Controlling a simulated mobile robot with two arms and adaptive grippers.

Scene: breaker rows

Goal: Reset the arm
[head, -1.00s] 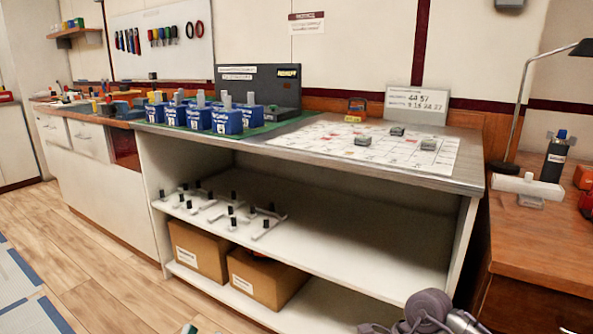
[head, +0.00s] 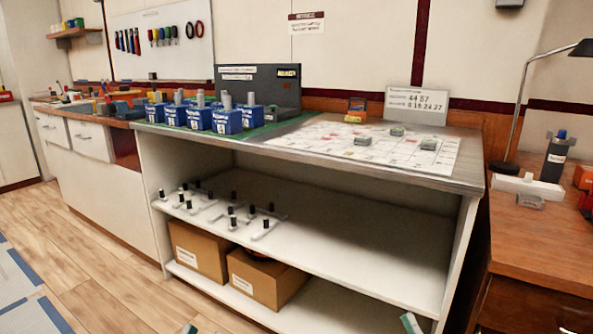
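My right gripper (head: 411,323) shows only as a small pale and green tip at the bottom edge of the head view, in front of the shelf unit. My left gripper (head: 189,329) shows only as a small green tip at the bottom edge, further left. The rest of both grippers is out of frame, so I cannot tell whether they are open or shut. No held object is visible.
Blue breakers (head: 227,121) with grey levers stand on the workbench (head: 300,143). Grey blocks (head: 362,141) lie on a white numbered sheet (head: 325,132). Cardboard boxes (head: 268,283) sit on the lower shelf.

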